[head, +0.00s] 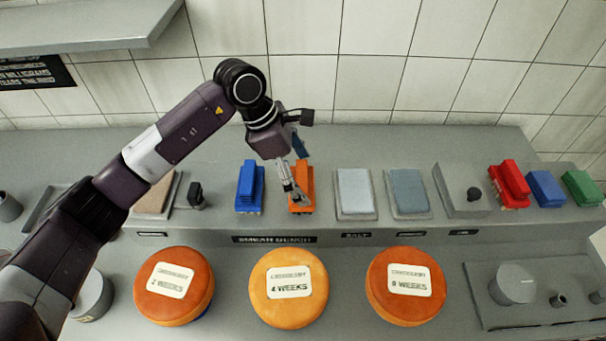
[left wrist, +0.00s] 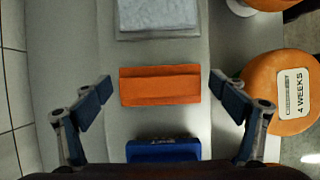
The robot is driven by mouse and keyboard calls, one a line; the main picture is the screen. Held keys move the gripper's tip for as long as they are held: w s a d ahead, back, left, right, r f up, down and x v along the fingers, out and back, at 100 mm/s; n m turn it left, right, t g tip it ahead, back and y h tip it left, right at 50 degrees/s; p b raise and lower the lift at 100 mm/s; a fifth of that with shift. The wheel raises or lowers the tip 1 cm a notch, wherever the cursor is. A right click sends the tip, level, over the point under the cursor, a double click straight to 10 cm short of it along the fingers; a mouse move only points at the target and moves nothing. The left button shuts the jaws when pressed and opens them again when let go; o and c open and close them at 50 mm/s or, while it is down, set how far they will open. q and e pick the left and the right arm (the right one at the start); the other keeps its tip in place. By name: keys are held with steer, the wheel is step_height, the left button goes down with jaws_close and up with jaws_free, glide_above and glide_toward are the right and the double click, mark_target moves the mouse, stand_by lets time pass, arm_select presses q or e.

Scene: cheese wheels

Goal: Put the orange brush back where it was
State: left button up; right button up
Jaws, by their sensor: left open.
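The orange brush (head: 302,174) stands on the raised grey shelf, just right of a blue brush (head: 250,187). My left gripper (head: 296,190) is at the orange brush in the head view. In the left wrist view the orange brush (left wrist: 160,85) lies between the two spread fingers of my left gripper (left wrist: 160,92), with a gap on each side. The fingers are open and hold nothing. The blue brush (left wrist: 163,149) shows at the bottom of that view. My right gripper is in neither view.
Pale tray (head: 356,192) and blue-grey tray (head: 408,192) stand right of the orange brush. Red (head: 511,181), blue (head: 546,188) and green (head: 583,187) blocks stand far right. Labelled cheese wheels (head: 289,306) line the lower counter in front. A tiled wall rises behind.

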arm_select(q)
steer(key=b+v, duration=0.4)
steer(key=v, duration=0.7)
steer(key=shift+a+r, duration=0.15)
steer(key=shift+r, duration=0.1)
